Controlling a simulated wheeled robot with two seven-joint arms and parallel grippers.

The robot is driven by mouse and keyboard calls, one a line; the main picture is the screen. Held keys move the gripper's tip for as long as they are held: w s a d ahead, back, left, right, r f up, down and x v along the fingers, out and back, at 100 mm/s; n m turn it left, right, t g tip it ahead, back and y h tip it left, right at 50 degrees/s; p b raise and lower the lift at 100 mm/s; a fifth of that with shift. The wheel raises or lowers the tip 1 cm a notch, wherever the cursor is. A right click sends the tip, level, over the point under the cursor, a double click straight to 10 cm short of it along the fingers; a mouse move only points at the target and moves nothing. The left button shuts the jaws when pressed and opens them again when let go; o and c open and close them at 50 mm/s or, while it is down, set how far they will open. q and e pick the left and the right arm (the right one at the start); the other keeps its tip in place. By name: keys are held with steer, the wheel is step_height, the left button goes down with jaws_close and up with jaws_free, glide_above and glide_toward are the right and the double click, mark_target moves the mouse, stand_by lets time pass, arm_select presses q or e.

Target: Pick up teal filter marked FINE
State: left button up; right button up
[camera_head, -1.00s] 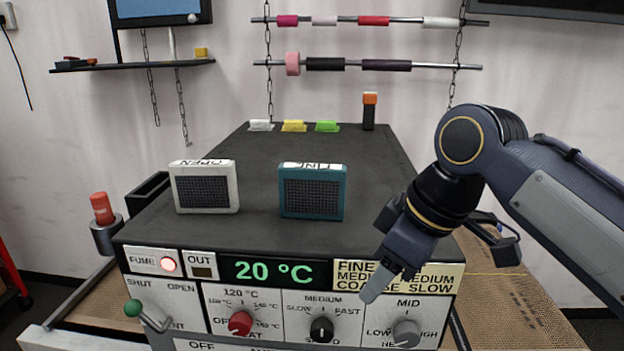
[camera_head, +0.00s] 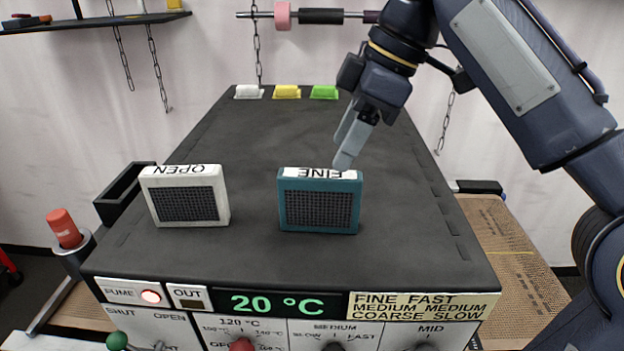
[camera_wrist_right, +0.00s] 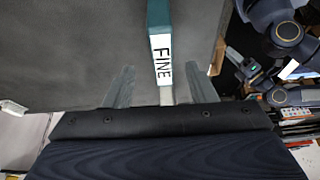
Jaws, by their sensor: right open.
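The teal filter (camera_head: 319,206) stands upright on the dark machine top, its white label on the upper edge reading FINE. My right gripper (camera_head: 347,150) is open just above and behind the filter's right end, pointing down. In the right wrist view the teal filter (camera_wrist_right: 160,25) with its FINE label lies between the two spread fingers of my right gripper (camera_wrist_right: 160,88). I cannot tell whether the fingers reach down beside it. My left gripper is not in view.
A white filter (camera_head: 187,196) marked OPEN stands to the left of the teal one. White (camera_head: 248,92), yellow (camera_head: 286,92) and green (camera_head: 324,92) pieces lie at the back edge. The machine top (camera_head: 300,135) is otherwise mostly clear.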

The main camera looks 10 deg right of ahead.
mark_target(326, 173)
steer(key=x, duration=0.3)
steer(key=b+x, duration=0.1)
steer(key=x, duration=0.3)
steer(key=shift+a+r, duration=0.1)
steer(key=shift+a, duration=0.15)
steer(key=shift+a+f, duration=0.15)
steer(key=shift+f, duration=0.2)
steer(key=shift+f, duration=0.25)
steer(key=c, duration=1.1)
